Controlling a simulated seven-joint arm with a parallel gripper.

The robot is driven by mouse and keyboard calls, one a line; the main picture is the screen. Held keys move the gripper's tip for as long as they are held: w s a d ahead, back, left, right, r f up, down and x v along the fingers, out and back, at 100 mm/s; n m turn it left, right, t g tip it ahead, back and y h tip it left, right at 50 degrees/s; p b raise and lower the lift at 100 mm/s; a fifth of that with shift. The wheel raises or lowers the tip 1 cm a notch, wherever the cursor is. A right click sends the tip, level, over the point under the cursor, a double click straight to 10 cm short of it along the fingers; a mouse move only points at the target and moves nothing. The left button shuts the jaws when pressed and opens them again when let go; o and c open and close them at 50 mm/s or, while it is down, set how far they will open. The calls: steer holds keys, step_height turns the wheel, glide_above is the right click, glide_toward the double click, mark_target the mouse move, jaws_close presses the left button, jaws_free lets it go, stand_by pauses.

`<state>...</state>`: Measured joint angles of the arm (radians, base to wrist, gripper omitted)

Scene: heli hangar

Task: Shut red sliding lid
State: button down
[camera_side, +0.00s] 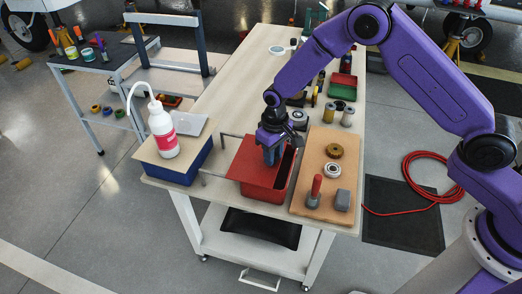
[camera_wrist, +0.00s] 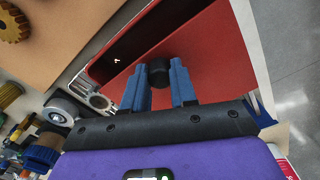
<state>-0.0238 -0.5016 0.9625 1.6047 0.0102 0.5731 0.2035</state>
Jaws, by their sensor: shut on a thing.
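The red sliding lid (camera_side: 248,158) lies on top of the red box (camera_side: 264,193) on the workbench. It covers the left and middle of the box. A dark open strip shows along the right side of the box. In the wrist view the lid (camera_wrist: 220,55) fills the right of the box, and the open interior (camera_wrist: 135,52) shows to its left. My gripper (camera_side: 271,158) is over the lid. In the wrist view its blue fingers (camera_wrist: 158,88) are either side of the lid's black knob (camera_wrist: 158,73) and shut on it. The fingers hide part of the knob.
A blue box (camera_side: 182,172) with a beige top carries a white bottle (camera_side: 162,130) on the left. Metal rails (camera_side: 222,180) lie between the boxes. A wooden board (camera_side: 324,150) with a red-handled tool and round parts lies close on the right.

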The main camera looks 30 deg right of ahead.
steer(key=shift+s+d, duration=1.4)
steer(key=shift+d, duration=0.05)
steer(key=c, duration=0.9)
jaws_free()
step_height(320, 180, up, 18)
steer(key=shift+f, duration=0.25)
